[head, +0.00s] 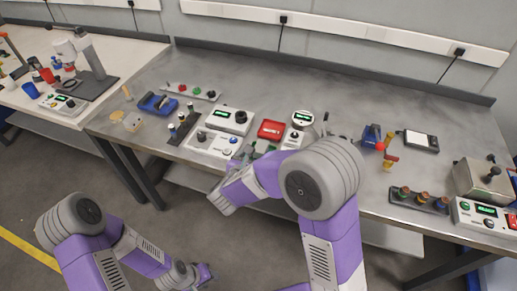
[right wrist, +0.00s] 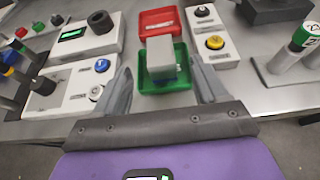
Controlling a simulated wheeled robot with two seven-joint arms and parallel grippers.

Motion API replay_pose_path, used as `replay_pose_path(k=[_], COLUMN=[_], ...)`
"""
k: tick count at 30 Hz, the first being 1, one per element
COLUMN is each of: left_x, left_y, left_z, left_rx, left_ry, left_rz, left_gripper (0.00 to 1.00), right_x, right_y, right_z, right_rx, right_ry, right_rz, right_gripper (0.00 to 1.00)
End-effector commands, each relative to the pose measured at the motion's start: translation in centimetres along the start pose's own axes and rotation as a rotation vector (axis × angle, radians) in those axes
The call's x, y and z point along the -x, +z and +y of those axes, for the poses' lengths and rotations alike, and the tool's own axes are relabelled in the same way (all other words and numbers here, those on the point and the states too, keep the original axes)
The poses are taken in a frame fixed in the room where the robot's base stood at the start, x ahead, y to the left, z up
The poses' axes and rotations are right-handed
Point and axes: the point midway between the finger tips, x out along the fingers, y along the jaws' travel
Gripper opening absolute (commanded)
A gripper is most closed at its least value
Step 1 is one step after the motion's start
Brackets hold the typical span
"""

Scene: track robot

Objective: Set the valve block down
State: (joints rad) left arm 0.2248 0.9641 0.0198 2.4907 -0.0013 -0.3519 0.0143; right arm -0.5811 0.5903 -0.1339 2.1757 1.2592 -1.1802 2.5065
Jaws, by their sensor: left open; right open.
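The valve block appears to be the grey block with a bluish part (right wrist: 161,58). It sits over the green tray (right wrist: 165,86), which shows partly in the head view (head: 262,147). My right gripper (right wrist: 163,88) is open, with one finger on each side of the tray and visible gaps to the block. In the head view my right gripper (head: 259,154) is at the bench's front edge, partly hidden by my arm. My left gripper (head: 203,274) is low in front of the bench, away from the block, and open; its fingers are hard to make out.
A red tray (head: 271,129) lies directly behind the green one. Farther right are a rack of coloured knobs (head: 420,199) and a black-framed device (head: 421,141). The bench's back is mostly clear.

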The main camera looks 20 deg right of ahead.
Motion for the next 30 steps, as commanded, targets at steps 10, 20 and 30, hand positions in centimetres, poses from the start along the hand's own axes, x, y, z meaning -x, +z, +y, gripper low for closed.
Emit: replay_pose_path(k=[10,20,30], left_x=[0.8,0.8,0.8], left_y=[0.0,0.1,0.0], left_z=[0.3,0.3,0.3], left_rx=[0.000,0.000,0.000], left_ry=[0.000,0.000,0.000], left_rz=[0.000,0.000,0.000], left_gripper=[0.42,0.42,0.42], right_x=[5.6,6.0,6.0], right_y=[0.1,0.0,0.0], right_z=[0.0,0.0,0.0], right_rx=[-0.001,-0.001,-0.001], right_ry=[0.001,-0.001,-0.001], right_rz=[0.000,0.000,0.000], right_gripper=[0.72,0.72,0.72])
